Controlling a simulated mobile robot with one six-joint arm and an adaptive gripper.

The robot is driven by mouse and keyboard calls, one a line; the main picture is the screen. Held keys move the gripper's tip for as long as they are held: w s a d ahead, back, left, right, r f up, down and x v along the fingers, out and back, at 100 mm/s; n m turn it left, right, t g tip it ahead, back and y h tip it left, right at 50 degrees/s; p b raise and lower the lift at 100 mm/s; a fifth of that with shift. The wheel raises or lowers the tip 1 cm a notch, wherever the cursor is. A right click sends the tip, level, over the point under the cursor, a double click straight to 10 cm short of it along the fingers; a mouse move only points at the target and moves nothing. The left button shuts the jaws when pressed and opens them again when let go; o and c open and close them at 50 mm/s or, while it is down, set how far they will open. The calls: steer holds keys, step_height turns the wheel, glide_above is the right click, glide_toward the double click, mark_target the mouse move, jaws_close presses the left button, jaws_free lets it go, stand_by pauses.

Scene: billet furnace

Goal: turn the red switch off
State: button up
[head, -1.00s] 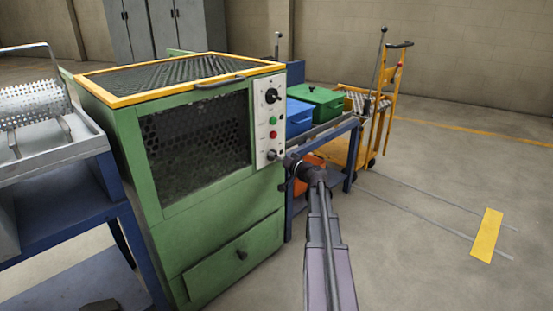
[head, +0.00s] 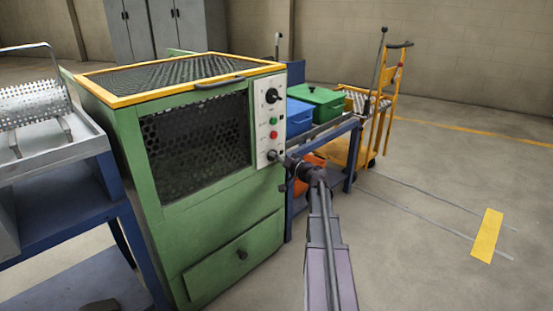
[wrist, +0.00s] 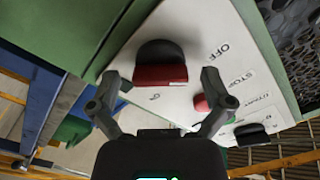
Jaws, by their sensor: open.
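The red switch (wrist: 160,74) is a rotary knob with a black body and a red face, low on the white control panel (head: 269,110) of the green furnace. In the head view the knob (head: 272,156) is small and looks dark. In the wrist view an OFF label stands to its upper right and a small unreadable mark below it. My gripper (wrist: 167,80) is open, its fingers appearing on either side of the knob; contact cannot be told. In the head view my gripper (head: 286,164) is at the panel's lower right corner.
A red button (head: 273,134), a green button (head: 273,121) and a black knob (head: 272,96) sit higher on the panel. A blue bench (head: 351,130) with blue and green boxes stands close behind my arm. The floor to the right is mostly clear.

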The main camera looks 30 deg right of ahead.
steer(key=v, duration=1.1)
steer(key=shift+s, duration=0.4)
steer(key=w+a+f+n+g+y+p, duration=0.1)
steer(key=a+f+n+g+y+p, duration=0.2)
steer(key=a, duration=0.9)
steer(key=a+f+n+g+p, duration=0.15)
steer(key=a+g, duration=0.45)
steer(key=a, duration=0.6)
steer(key=s+a+f+n+g+h+p, duration=0.2)
steer(key=s+a+g+h+p, duration=0.6)
steer(key=s+a, duration=0.6)
step_height(320, 180, up, 38)
steer(key=w+a+y+p, duration=0.1)
steer(key=w+p, duration=0.1)
steer(key=p, duration=3.5)
steer(key=shift+a+g+p, duration=0.3)
steer(key=shift+a+p, duration=0.05)
